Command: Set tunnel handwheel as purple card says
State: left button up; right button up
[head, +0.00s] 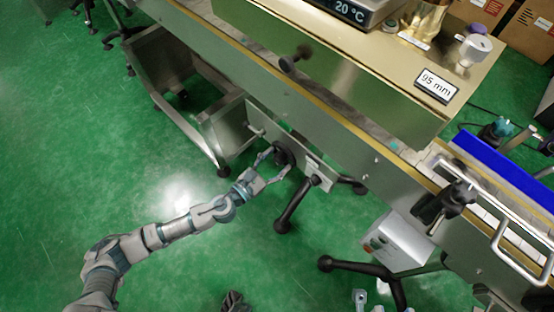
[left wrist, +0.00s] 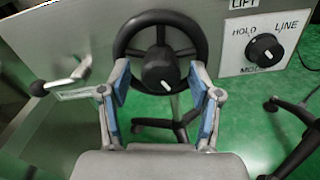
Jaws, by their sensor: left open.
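A black handwheel (head: 284,156) sits on the side of the machine under the conveyor. A white card reading "95 mm" (head: 436,86) stands on the steel hood. I see no card that is clearly purple.
A MODE knob (left wrist: 265,51) marked HOLD and LINE sits right of the handwheel, under a LIFT label (left wrist: 244,3). A display reads 20 °C (head: 349,11). Black stand legs (head: 297,208) are close by; green floor is open at left.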

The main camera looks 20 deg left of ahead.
pick_arm(q)
jog(key=c, duration=1)
jog(key=shift+c, duration=0.7)
jog(key=shift+r+n, duration=0.15)
jog(key=shift+n, duration=0.15)
